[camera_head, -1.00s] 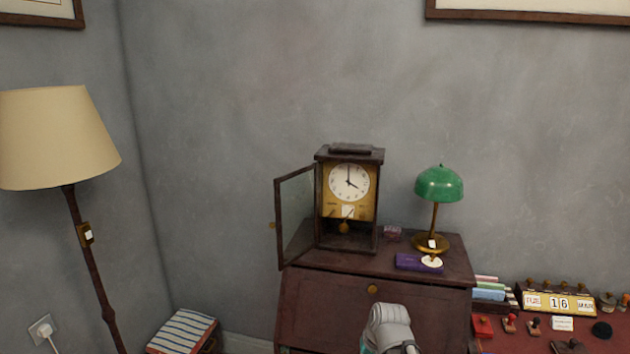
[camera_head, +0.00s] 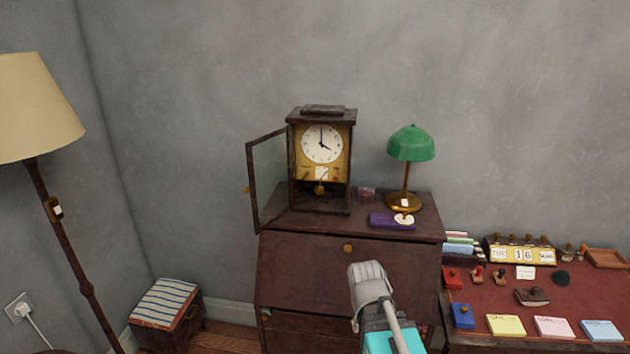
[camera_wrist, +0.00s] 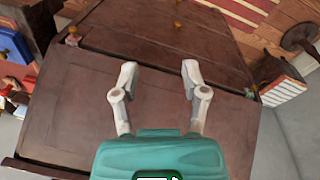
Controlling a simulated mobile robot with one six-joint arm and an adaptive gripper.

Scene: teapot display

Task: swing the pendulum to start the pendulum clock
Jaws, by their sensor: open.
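The pendulum clock (camera_head: 297,116) stands upright on top of a dark wooden desk. Its glass door (camera_head: 270,177) is swung open to the left. The white dial shows about four o'clock. The brass pendulum bob (camera_head: 320,189) hangs below the gold plate, near the middle of the case. My gripper is in front of the desk, lower than the clock and to its right, well apart from the pendulum. In the wrist view my gripper (camera_wrist: 157,72) is open and empty, its two fingers spread over the dark wood of the desk. The clock is not in the wrist view.
The desk (camera_head: 300,265) has a brass knob on its sloped front. A floor lamp (camera_head: 35,105) is at the left. A red-topped table (camera_head: 500,297) with stamps and notes is at the right.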

